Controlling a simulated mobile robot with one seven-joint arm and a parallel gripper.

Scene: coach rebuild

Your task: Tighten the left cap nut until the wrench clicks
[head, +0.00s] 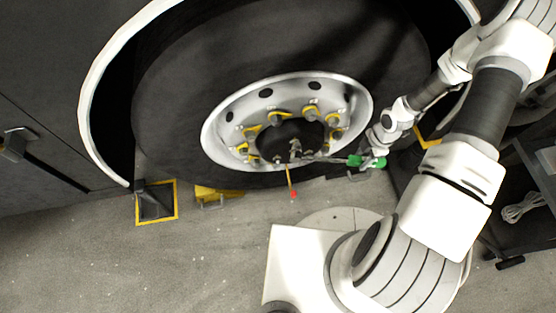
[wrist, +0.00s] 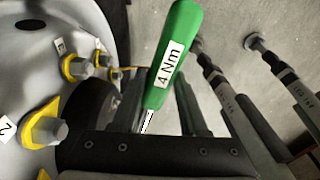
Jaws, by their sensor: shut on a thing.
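A torque wrench with a green handle (head: 378,162) lies nearly level in front of the wheel hub. Its thin shaft (head: 325,159) runs left toward small grey fittings (head: 295,148) at the hub. My gripper (head: 366,161) is shut on the wrench near its green handle. In the wrist view the green handle (wrist: 172,60), labelled "4 Nm", rises between the dark fingers of my gripper (wrist: 158,112). Which fitting is the left cap nut, and whether the wrench head is seated on it, is too small to tell.
The wheel rim (head: 222,152) carries several nuts with yellow pointers, which also show in the wrist view (wrist: 45,130). A thin yellow rod with a red tip (head: 292,190) hangs below the hub. A yellow chock (head: 218,195) stands by the tyre (head: 165,100). Bare floor lies at the lower left.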

